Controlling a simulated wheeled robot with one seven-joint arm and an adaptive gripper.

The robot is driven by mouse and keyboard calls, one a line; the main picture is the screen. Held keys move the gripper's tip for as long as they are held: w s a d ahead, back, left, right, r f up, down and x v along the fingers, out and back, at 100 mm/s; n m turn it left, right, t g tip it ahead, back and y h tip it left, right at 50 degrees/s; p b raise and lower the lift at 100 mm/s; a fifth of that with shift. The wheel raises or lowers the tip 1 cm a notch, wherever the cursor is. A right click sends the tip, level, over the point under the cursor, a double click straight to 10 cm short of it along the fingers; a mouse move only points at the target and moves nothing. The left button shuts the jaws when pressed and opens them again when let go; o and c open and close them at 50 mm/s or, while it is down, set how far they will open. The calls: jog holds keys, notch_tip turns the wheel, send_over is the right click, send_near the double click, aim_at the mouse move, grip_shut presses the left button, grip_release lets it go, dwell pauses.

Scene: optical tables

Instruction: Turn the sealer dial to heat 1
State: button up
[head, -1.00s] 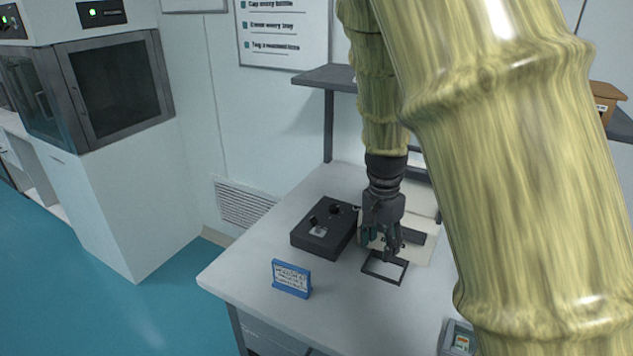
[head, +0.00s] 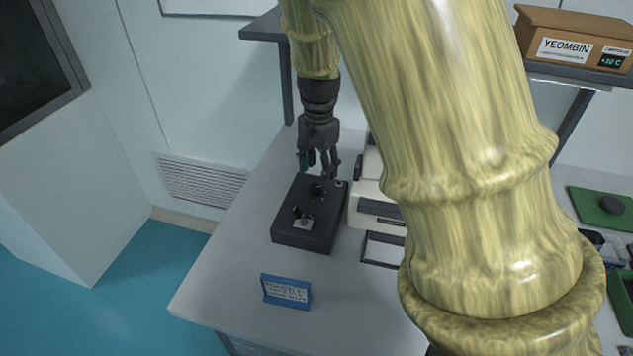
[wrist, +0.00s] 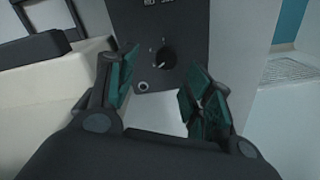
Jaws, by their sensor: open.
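The black control box (head: 291,237) lies on the bench in the head view, with two dark knobs on its top. The far knob (head: 317,189) is just below my gripper (head: 319,168). The near knob (head: 298,212) sits by a pale plate. In the wrist view the box (wrist: 187,22) shows a round dial (wrist: 166,57) with a pointer and small marks around it; its setting is too small to read. My gripper (wrist: 160,101) is open and empty there, its green-padded fingers either side of the dial's line and apart from it.
The cream sealer body (head: 368,190) stands right of the box, with a dark frame (head: 383,249) in front. A blue sign (head: 286,292) stands at the bench's front. A shelf post (head: 287,85) rises behind. The bench's left front is clear.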

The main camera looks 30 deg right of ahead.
aim_at(316, 187)
jog(key=f, duration=0.1)
jog(key=w+f, duration=0.1)
jog(key=f, duration=0.1)
jog(key=w+f, duration=0.1)
jog(key=f, duration=0.1)
jog(key=shift+f, duration=0.15)
jog(key=shift+s+f+p, duration=0.3)
jog(key=shift+s+f, duration=0.25)
jog(key=shift+f, duration=0.05)
jog(key=shift+w+f, duration=0.35)
jog(key=shift+f, duration=0.05)
jog(key=shift+s+r, duration=0.15)
jog(key=shift+s, duration=0.05)
jog(key=shift+c, duration=1)
jog(key=c, duration=0.9)
